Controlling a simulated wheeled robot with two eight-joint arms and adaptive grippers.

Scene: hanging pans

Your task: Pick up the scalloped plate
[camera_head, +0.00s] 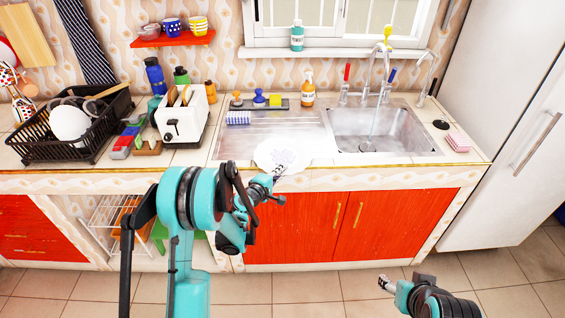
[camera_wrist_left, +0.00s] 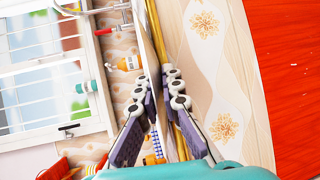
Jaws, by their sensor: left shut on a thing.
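The scalloped plate (camera_head: 290,150) is white with a wavy rim. In the head view it is at the front of the sink's drainboard, by the counter's front edge. My left gripper (camera_head: 279,171) reaches it from the front and is shut on its near rim. In the left wrist view the fingers of the left gripper (camera_wrist_left: 164,88) are closed together on a thin pale edge, and the plate's face is hardly visible. I cannot tell whether the plate touches the drainboard. My right gripper (camera_head: 385,283) is low at the bottom right, away from the counter; its jaws are too small to read.
The sink basin (camera_head: 375,130) and faucet (camera_head: 383,70) are right of the plate. A soap bottle (camera_head: 308,90) and a tray of stampers (camera_head: 259,103) stand behind it. A white toaster (camera_head: 183,118) and black dish rack (camera_head: 70,130) are left. Red cabinets (camera_head: 390,225) are below.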

